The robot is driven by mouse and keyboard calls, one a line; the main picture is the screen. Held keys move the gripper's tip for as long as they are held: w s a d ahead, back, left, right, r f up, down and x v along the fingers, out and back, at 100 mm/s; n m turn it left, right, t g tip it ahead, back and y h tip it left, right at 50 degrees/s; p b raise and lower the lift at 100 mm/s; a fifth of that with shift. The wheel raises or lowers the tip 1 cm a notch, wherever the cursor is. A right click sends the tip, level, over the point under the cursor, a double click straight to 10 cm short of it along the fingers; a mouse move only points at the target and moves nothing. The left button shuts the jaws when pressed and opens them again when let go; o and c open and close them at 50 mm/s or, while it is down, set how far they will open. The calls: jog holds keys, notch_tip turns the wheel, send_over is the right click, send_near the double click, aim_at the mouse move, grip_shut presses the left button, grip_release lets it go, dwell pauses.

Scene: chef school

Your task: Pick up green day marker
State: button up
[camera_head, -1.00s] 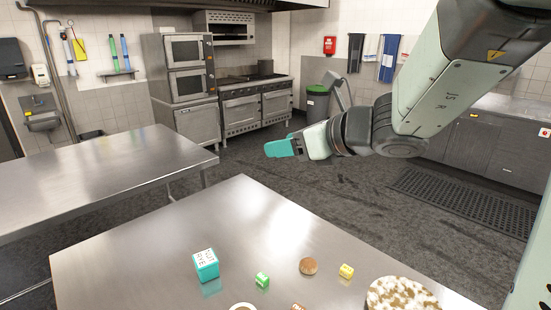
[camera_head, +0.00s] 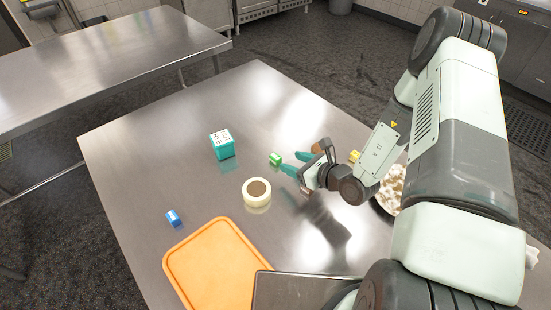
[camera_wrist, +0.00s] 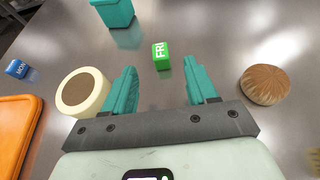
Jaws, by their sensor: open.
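The green day marker (camera_head: 275,159) is a small green block on the steel table. In the wrist view the green day marker (camera_wrist: 161,55) shows white "FRI" lettering and lies ahead of the fingertips, roughly between their lines. My gripper (camera_head: 292,164) has teal fingers and is low over the table, just right of the marker in the head view. In the wrist view my gripper (camera_wrist: 163,80) is open, with nothing between the fingers. I cannot tell its exact height above the table.
A teal box (camera_head: 222,145) stands beyond the marker. A cream tape-like ring (camera_head: 256,192), a blue day block (camera_head: 174,218) and an orange board (camera_head: 215,268) lie left and nearer. A brown bun-like round (camera_wrist: 267,84) is right of my gripper. A yellow block (camera_head: 354,156) is farther right.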

aim_at(273, 154)
jog(key=x, duration=1)
jog(key=shift+w+a+f, duration=0.1)
jog(key=shift+a+f, duration=0.05)
jog(key=c, duration=1)
jog(key=shift+c, duration=0.2)
